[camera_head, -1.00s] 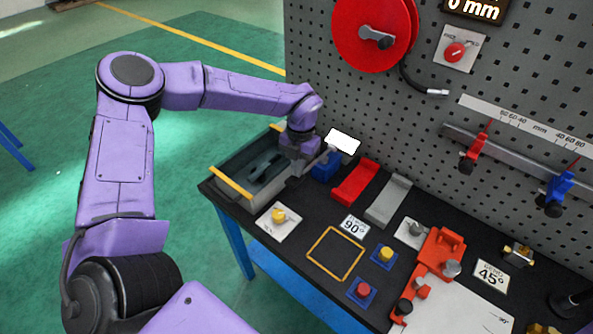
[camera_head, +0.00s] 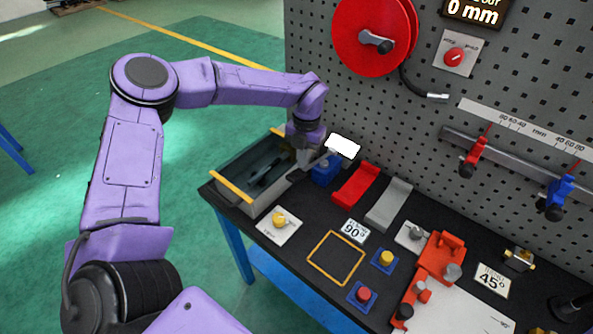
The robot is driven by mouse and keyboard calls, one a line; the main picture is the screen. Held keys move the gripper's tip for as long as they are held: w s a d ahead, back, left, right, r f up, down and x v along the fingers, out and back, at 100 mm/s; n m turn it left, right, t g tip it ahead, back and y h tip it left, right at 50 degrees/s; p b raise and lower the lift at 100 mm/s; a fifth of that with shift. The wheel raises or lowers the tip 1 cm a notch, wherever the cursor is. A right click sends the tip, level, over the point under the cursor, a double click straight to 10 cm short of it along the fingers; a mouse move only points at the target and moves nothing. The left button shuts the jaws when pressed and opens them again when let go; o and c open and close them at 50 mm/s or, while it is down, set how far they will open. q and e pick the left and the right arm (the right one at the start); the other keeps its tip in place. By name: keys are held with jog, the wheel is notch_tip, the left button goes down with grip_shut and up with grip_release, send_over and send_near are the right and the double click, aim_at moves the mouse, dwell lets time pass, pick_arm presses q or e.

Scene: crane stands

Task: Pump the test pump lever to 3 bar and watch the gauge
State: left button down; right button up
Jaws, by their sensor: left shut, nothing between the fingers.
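My left gripper (camera_head: 303,157) points down at the back of the bench, shut, beside a blue block-shaped unit (camera_head: 325,171) and over the right edge of a grey trough (camera_head: 232,196). The blue unit looks like the test pump; a white, blank-looking panel (camera_head: 343,146) stands just above it. A dark bar (camera_head: 268,173) lies inside the trough. The lever is hard to make out behind the gripper, and I cannot tell whether the fingers touch it. No gauge reading can be made out. My right gripper is not in view.
A red cradle (camera_head: 354,185) and a grey cradle (camera_head: 388,203) stand right of the blue unit. A yellow knob (camera_head: 279,218), yellow button (camera_head: 386,258) and red button (camera_head: 362,294) sit nearer the front. The pegboard (camera_head: 340,92) rises behind with a red reel (camera_head: 372,32).

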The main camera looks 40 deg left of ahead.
pick_arm(q)
notch_tip(320, 180, up, 9)
jog(key=w+b, duration=0.1)
jog(key=b, duration=0.1)
jog(key=shift+r, duration=0.2)
dwell(0.9)
